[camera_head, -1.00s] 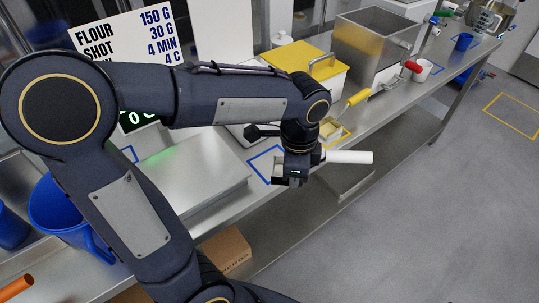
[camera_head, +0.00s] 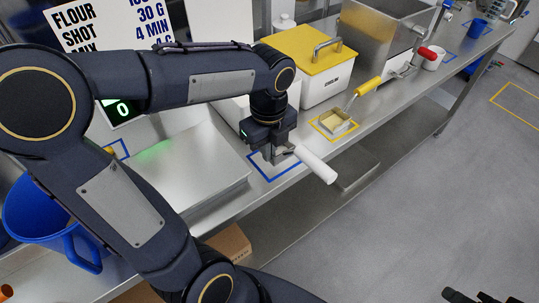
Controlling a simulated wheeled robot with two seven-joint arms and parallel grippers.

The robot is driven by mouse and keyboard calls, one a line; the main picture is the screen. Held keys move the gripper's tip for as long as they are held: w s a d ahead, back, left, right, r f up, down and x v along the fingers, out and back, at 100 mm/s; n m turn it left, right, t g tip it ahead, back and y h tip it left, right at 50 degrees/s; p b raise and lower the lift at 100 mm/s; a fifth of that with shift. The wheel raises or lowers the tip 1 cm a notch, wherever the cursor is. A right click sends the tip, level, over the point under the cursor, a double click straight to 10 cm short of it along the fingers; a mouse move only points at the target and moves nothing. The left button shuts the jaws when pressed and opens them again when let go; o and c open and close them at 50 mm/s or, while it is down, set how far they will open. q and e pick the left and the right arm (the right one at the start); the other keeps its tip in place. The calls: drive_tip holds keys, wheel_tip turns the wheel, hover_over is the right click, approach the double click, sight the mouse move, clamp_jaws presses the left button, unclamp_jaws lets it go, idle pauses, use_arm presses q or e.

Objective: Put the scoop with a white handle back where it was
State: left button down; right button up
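The scoop with a white handle (camera_head: 315,165) is at my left gripper (camera_head: 281,152), over the blue outlined square (camera_head: 272,180) near the table's front edge. The fingers appear closed on the scoop at the inner end of its handle. The handle points right and down, past the table edge. The scoop's metal bowl is mostly hidden by the gripper, and I cannot tell whether it touches the table. A dark part that looks like my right gripper (camera_head: 478,297) shows at the bottom right edge, mostly cut off.
A yellow-handled scoop (camera_head: 338,121) lies in a yellow outline to the right. Behind it stand a yellow-lidded box (camera_head: 307,55) and a steel container (camera_head: 375,35). A blue jug (camera_head: 50,222) stands at left, beside a flat steel unit (camera_head: 180,165).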

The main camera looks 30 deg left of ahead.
sight(269, 168)
use_arm(q)
drive_tip(key=shift+w+a+f, duration=0.25)
drive_tip(key=shift+w+f, duration=0.25)
drive_tip(key=shift+f, duration=0.1)
drive_tip(key=shift+w+a+f, duration=0.25)
drive_tip(key=shift+w+f, duration=0.2)
drive_tip(key=shift+f, duration=0.15)
drive_tip(key=shift+w+a+f, duration=0.1)
drive_tip(key=shift+w+f, duration=0.05)
drive_tip(key=shift+f, duration=0.85)
drive_tip(key=shift+w+a+f, duration=0.1)
drive_tip(key=shift+f, duration=0.85)
drive_tip(key=shift+f, duration=0.1)
drive_tip(key=c, duration=2.1)
unclamp_jaws()
drive_tip(key=shift+f, duration=0.15)
drive_tip(key=o, duration=0.4)
